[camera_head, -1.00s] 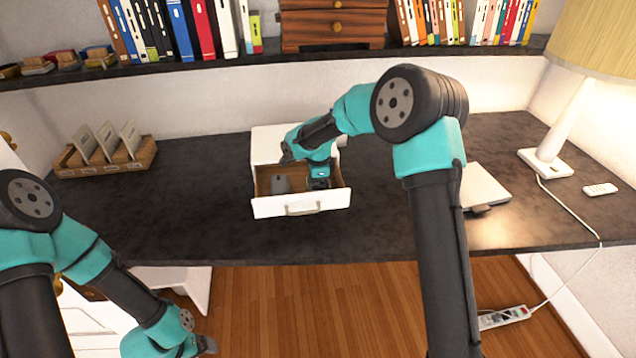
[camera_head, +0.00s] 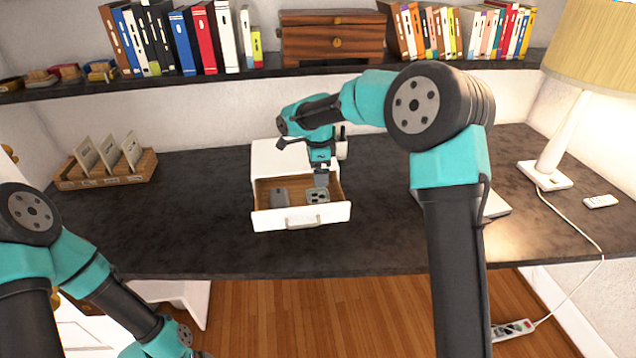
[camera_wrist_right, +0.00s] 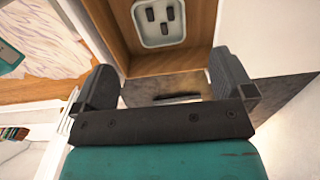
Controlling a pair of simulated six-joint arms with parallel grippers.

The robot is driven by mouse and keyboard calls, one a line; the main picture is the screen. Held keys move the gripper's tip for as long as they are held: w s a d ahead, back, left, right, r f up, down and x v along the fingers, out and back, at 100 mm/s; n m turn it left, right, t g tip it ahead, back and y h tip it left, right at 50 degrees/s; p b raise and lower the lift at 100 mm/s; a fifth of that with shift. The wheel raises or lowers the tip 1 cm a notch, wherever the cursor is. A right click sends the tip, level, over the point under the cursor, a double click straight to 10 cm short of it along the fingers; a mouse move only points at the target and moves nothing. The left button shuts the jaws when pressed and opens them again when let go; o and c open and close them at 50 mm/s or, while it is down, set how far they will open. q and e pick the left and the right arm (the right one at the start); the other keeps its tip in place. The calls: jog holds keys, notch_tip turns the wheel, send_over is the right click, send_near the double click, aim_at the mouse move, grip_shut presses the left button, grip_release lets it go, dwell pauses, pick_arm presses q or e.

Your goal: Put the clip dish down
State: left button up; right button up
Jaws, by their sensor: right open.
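The clip dish (camera_head: 317,196), a small grey-green dish with dark pieces in it, rests inside the open drawer (camera_head: 286,222), on the right side. It also shows in the right wrist view (camera_wrist_right: 158,22), lying on the wooden drawer floor. My right gripper (camera_head: 321,178) is above the drawer, apart from the dish. In the right wrist view its fingers (camera_wrist_right: 165,78) are spread wide with nothing between them. My left gripper (camera_head: 200,354) is barely visible at the bottom edge, and its fingers are cut off.
A dark grey object (camera_head: 279,196) lies in the drawer left of the dish. A card holder (camera_head: 107,172) stands at left on the dark desk. A lamp (camera_head: 548,170) and a laptop (camera_head: 496,205) are at right. The desk between holder and drawer is clear.

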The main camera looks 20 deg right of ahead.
jog(key=shift+r, duration=1)
dwell(0.7)
